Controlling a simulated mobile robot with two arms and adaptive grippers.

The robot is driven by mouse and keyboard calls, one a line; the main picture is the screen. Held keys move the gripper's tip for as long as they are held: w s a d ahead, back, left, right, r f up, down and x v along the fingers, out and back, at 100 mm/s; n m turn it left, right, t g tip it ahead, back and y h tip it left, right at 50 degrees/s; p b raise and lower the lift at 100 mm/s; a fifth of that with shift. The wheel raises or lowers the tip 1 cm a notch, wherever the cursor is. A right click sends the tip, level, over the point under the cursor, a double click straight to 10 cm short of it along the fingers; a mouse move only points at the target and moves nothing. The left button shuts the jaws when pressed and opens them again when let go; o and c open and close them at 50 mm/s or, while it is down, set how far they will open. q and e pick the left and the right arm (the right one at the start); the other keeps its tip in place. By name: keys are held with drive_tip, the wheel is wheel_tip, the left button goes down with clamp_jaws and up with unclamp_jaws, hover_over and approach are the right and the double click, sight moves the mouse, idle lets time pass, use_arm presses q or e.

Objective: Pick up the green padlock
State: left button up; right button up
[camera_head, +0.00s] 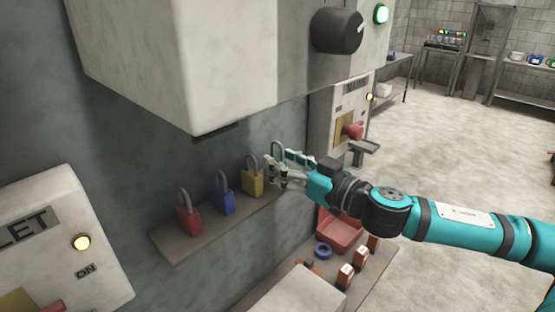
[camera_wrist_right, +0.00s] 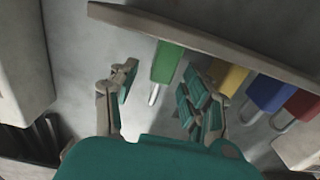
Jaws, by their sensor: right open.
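The green padlock (camera_wrist_right: 167,62) shows in the right wrist view, which looks upside down, against the underside-up shelf with its silver shackle pointing down. It lies between the two fingers of my right gripper (camera_wrist_right: 159,88), with visible gaps on both sides. In the head view my right gripper (camera_head: 280,172) is open at the right end of the wall shelf (camera_head: 215,226). It hides most of the green padlock there; a grey shackle (camera_head: 277,147) shows above the fingers. Contact cannot be told. My left gripper is not in view.
A yellow padlock (camera_head: 253,184) stands close left of the gripper, then a blue padlock (camera_head: 224,201) and a red padlock (camera_head: 188,221). A large pale box (camera_head: 185,70) overhangs the shelf. Below are a red bin (camera_head: 340,234) and small items.

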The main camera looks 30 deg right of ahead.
drive_tip(key=shift+w+a+r+p, duration=0.1)
drive_tip(key=shift+w+p, duration=0.2)
drive_tip(key=shift+w, duration=0.15)
drive_tip(key=shift+w+a+r+p, duration=0.1)
drive_tip(key=shift+w+p, duration=0.15)
drive_tip(key=shift+w, duration=0.15)
drive_tip(key=shift+w+a+f, duration=0.15)
drive_tip(key=shift+w+f, duration=0.05)
drive_tip(key=shift+f, duration=0.05)
clamp_jaws()
